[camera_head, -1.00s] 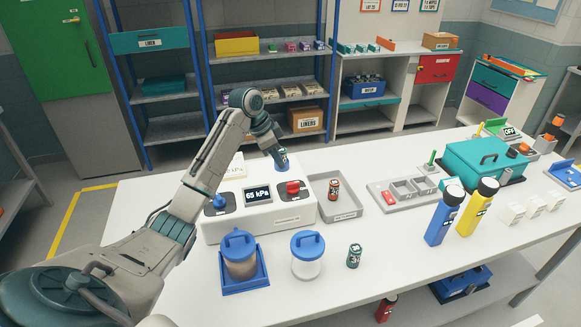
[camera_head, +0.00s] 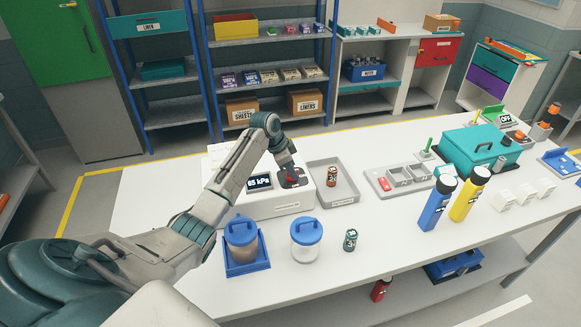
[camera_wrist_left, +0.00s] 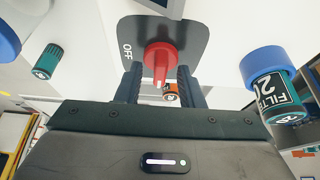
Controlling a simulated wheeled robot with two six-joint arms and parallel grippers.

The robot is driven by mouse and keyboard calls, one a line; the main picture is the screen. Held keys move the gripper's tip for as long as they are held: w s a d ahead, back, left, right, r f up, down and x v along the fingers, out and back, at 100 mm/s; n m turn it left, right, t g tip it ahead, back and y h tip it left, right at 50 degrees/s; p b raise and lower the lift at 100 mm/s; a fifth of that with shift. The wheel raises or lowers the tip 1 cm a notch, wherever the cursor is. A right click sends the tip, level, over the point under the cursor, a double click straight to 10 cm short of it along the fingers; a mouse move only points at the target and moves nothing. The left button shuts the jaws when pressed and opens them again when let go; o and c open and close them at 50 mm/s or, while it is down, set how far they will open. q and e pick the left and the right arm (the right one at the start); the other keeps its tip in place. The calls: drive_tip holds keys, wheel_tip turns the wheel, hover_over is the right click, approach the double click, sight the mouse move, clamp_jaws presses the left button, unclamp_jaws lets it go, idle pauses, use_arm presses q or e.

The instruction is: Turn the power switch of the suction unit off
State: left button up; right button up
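The suction unit (camera_head: 270,208) is a white box on the table, with a lit display (camera_head: 259,182) reading 65 kPa. Its red rotary switch (camera_head: 292,179) sits on a dark plate and is partly covered by my left gripper (camera_head: 291,173). In the left wrist view the red switch (camera_wrist_left: 160,62) stands between the two fingers of my left gripper (camera_wrist_left: 158,85), which are apart on either side of it. Contact cannot be made out. Its handle points toward the bottom of that view; the OFF label (camera_wrist_left: 127,51) is on the plate's left. My right gripper is not in view.
A grey tray (camera_head: 345,199) with a small orange-brown canister (camera_head: 332,176) lies right of the unit. Two blue-lidded jars (camera_head: 305,238) and a teal canister (camera_head: 350,240) stand in front. A blue-capped filter (camera_wrist_left: 275,92) is close on the right in the wrist view.

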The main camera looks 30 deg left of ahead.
use_arm(q)
drive_tip(key=shift+c, duration=0.4)
clamp_jaws()
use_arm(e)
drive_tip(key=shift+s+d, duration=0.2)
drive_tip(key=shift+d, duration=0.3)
